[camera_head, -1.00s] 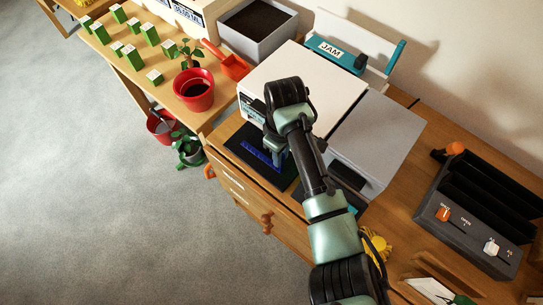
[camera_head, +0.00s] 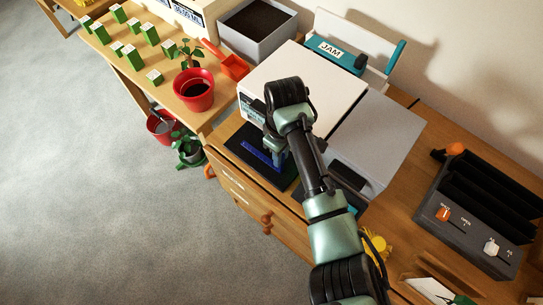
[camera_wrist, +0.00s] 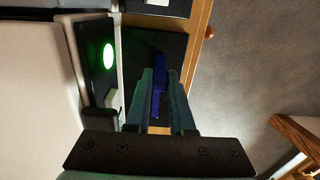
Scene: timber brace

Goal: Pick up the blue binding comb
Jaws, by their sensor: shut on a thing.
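The blue binding comb (camera_head: 258,153) is a dark blue strip over a black mat (camera_head: 236,147) at the front of the desk. It also shows in the wrist view (camera_wrist: 158,88), lengthwise between the fingers. My gripper (camera_head: 275,158) points down at the comb's right end in the head view. In the wrist view my gripper (camera_wrist: 160,100) has its two green fingers shut on the comb. I cannot tell whether the comb touches the mat or is slightly above it.
A white-topped machine (camera_head: 305,85) stands close behind the gripper, with a green light (camera_wrist: 109,56) on its front. A grey box (camera_head: 378,140) is to its right. A red plant pot (camera_head: 195,92) stands on the left table. A dark slotted unit (camera_head: 480,210) sits at the right.

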